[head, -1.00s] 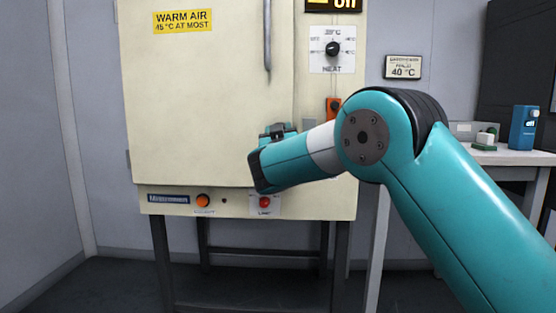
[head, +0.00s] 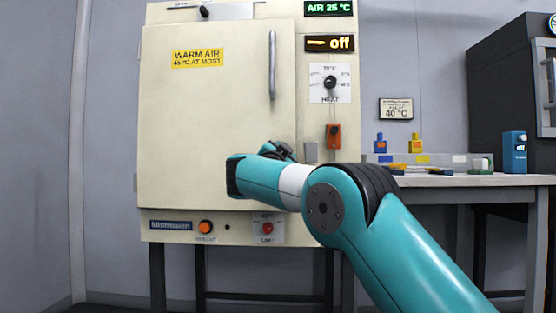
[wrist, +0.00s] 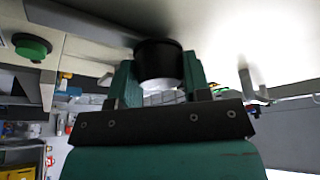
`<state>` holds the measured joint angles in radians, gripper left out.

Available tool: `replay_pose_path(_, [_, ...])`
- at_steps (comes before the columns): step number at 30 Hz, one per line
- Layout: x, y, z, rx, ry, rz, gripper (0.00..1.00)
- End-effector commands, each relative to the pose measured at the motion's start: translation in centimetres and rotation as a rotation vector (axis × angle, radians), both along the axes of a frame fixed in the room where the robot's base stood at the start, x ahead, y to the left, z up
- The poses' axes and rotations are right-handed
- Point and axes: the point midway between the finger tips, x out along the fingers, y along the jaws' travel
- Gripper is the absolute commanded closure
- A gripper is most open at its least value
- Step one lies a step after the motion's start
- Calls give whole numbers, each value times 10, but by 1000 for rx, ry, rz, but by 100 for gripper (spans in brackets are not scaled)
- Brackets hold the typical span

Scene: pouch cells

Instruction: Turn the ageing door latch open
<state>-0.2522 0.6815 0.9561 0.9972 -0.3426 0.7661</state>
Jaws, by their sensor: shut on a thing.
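The ageing cabinet's cream door (head: 200,125) looks shut, with a vertical grey bar handle (head: 272,65) at its upper right. My arm reaches to the door's lower right, where my wrist covers the latch area in the head view. In the wrist view my gripper (wrist: 158,76) has its two teal fingers closed around a dark round knob (wrist: 158,58), which appears to be the latch. The latch's turn angle cannot be told. A small grey block (head: 310,152) shows on the cabinet frame just right of my wrist.
Orange (head: 205,227) and red (head: 268,228) buttons sit on the lower panel. A bench (head: 470,180) with bottles and a blue device (head: 514,152) stands at the right.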

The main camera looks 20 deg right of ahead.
Motion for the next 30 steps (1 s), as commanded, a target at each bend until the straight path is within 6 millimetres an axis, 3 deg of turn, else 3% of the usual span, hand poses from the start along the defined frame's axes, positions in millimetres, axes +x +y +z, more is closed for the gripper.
replay_pose_path(9, [1,2,-2,101,-48,4,98])
replay_pose_path(25, [2,2,-2,122,-57,6,98])
replay_pose_path(26, [2,2,-2,122,-57,6,49])
replay_pose_path(28, [2,2,-2,121,-57,5,33])
replay_pose_path(30, [1,2,-2,121,-58,5,30])
